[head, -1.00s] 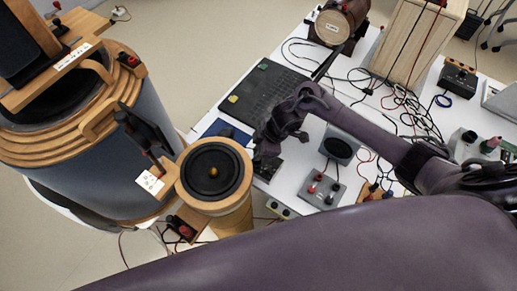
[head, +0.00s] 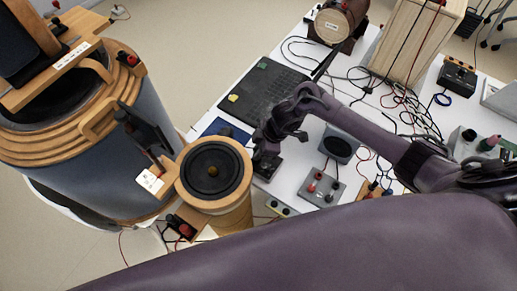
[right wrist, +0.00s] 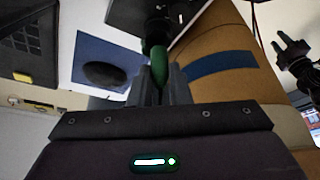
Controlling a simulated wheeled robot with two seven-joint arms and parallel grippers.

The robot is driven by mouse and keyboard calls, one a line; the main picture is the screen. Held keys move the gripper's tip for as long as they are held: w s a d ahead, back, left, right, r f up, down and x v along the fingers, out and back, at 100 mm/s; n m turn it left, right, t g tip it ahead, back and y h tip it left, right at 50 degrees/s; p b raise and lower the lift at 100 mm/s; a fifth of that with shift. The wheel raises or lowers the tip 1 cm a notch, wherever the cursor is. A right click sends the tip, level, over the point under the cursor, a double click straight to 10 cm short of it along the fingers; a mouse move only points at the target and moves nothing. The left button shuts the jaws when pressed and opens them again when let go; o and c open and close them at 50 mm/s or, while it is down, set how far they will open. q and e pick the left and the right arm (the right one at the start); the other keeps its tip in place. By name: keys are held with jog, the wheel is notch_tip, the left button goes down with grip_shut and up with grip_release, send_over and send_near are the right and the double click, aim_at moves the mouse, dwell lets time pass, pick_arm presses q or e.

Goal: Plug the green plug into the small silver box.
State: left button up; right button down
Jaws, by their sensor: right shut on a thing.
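My right gripper (head: 262,150) is over the left part of the white table, next to the round wooden speaker. In the right wrist view, its fingers (right wrist: 166,84) are shut on the green plug (right wrist: 160,62). The plug's dark far end points toward a dark box (right wrist: 128,14); I cannot tell whether they touch. In the head view the gripper hides the plug. A small grey-silver box (head: 320,187) with red and black knobs lies on the table, right of the gripper. Another grey box (head: 468,146) with a green top piece is at the far right. My left gripper is not in view.
The round wooden speaker (head: 214,171) stands close on the left. A black laptop-like panel (head: 265,92) lies behind the gripper. A dark speaker (head: 338,147) stands under my forearm. Loose cables (head: 408,108) cover the table's right side.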

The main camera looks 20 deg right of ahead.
jog(key=shift+f+b, duration=0.75)
jog(key=shift+f, duration=0.4)
dwell(0.4)
jog(key=c, duration=0.9)
grip_release()
jog(key=shift+o, duration=0.2)
notch_tip(320, 180, up, 5)
jog(key=p, duration=0.5)
jog(key=shift+r, duration=0.1)
